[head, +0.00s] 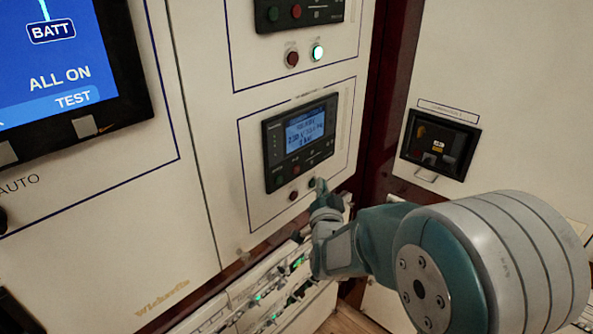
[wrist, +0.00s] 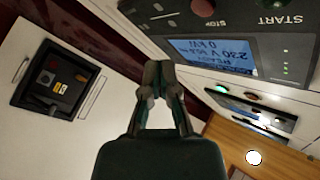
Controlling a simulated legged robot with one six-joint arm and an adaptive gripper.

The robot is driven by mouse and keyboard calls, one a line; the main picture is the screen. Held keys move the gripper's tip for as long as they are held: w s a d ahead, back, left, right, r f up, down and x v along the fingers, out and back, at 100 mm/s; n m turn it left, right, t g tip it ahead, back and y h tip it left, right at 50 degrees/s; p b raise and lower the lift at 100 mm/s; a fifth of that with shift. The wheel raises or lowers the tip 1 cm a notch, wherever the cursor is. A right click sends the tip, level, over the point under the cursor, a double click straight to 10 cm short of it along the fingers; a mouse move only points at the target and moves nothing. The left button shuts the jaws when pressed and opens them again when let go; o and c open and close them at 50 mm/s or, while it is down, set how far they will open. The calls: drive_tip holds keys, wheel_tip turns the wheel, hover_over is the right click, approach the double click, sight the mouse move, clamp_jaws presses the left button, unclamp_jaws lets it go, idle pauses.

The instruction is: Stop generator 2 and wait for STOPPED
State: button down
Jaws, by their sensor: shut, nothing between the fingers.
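A dark controller panel (head: 274,177) with a lit blue screen (head: 311,129) sits low on the cream cabinet. Its small text seems to include READY, 230 V and 0 kW. Below it are a red round part (head: 293,195) and a dark one (head: 311,182). My gripper (head: 319,186) is shut and empty, its tips at or beside the dark one; contact cannot be told. In the wrist view, the closed fingertips (wrist: 158,70) are near a panel with STOP and START lettering and a blue screen (wrist: 215,57). No generator number is readable.
A large blue display (head: 60,60) is at left. A recessed black box (head: 440,143) is at right. Breaker rows (head: 270,293) lie close below my gripper.

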sight(301, 164)
drive_tip(key=shift+w+a, duration=0.75)
drive_tip(key=shift+a, duration=0.25)
drive_tip(key=shift+w+a, duration=0.75)
drive_tip(key=shift+a, duration=0.2)
drive_tip(key=shift+w+a, duration=0.2)
drive_tip(key=shift+a, duration=0.1)
drive_tip(key=shift+w+a, duration=0.25)
drive_tip(key=shift+a, duration=0.05)
idle(0.7)
drive_tip(key=shift+s+d+r, duration=0.1)
drive_tip(key=shift+d, duration=0.05)
drive_tip(key=shift+s+d, duration=0.45)
drive_tip(key=shift+d, duration=0.05)
idle(0.4)
drive_tip(key=shift+s+d, duration=0.75)
drive_tip(key=shift+d, duration=0.25)
drive_tip(key=shift+s+d, duration=0.75)
drive_tip(key=shift+d, duration=0.25)
